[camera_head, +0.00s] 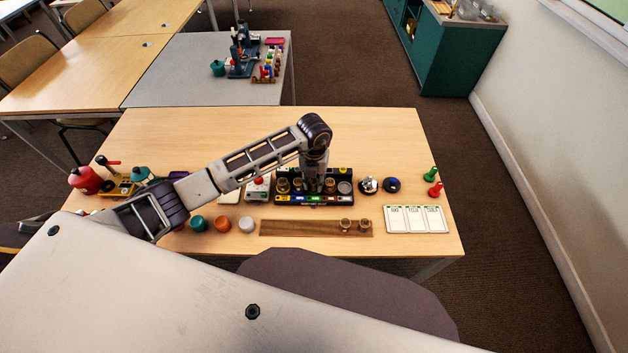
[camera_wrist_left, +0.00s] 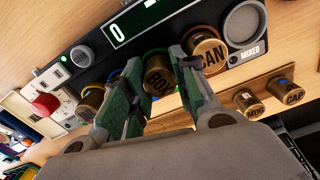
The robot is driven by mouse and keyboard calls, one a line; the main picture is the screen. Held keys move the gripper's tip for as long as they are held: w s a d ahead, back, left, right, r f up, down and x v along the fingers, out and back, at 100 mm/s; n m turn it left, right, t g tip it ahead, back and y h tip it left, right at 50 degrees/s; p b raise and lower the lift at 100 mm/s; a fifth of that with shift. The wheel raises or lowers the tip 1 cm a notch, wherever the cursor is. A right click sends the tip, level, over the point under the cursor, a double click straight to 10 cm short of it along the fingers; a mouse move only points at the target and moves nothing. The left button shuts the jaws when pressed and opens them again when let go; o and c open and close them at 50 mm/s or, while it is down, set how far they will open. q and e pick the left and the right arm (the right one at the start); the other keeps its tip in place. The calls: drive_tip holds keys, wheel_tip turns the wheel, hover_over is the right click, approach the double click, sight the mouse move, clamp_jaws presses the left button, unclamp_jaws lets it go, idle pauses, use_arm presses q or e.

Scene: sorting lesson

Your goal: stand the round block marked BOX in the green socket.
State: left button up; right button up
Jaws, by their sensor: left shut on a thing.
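The brass-coloured round block marked BOX (camera_wrist_left: 158,76) is between the two green-padded fingers of my left gripper (camera_wrist_left: 155,60), which is shut on it. In the head view this gripper (camera_head: 314,184) points down over the black socket tray (camera_head: 280,201), which has coloured labels along its front. The gripper hides the block there. The block's lower end is hidden, so I cannot tell whether it is seated or just above a socket. The block marked CAN (camera_wrist_left: 207,52) stands close beside the right finger. The green socket is not clearly visible. My right gripper is out of view.
The grey round MIXED place (camera_wrist_left: 244,22) at the tray's end is empty. Blocks marked MUG (camera_wrist_left: 249,103) and CAP (camera_wrist_left: 287,91) stand on a wooden strip (camera_head: 290,228) in front. A white box with a red button (camera_head: 258,187) stands left of the tray. Cards (camera_head: 416,219) lie right.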

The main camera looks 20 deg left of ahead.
use_arm(q)
drive_tip(key=shift+f, duration=0.3)
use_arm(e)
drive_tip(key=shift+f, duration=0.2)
use_arm(q)
drive_tip(key=o, duration=0.5)
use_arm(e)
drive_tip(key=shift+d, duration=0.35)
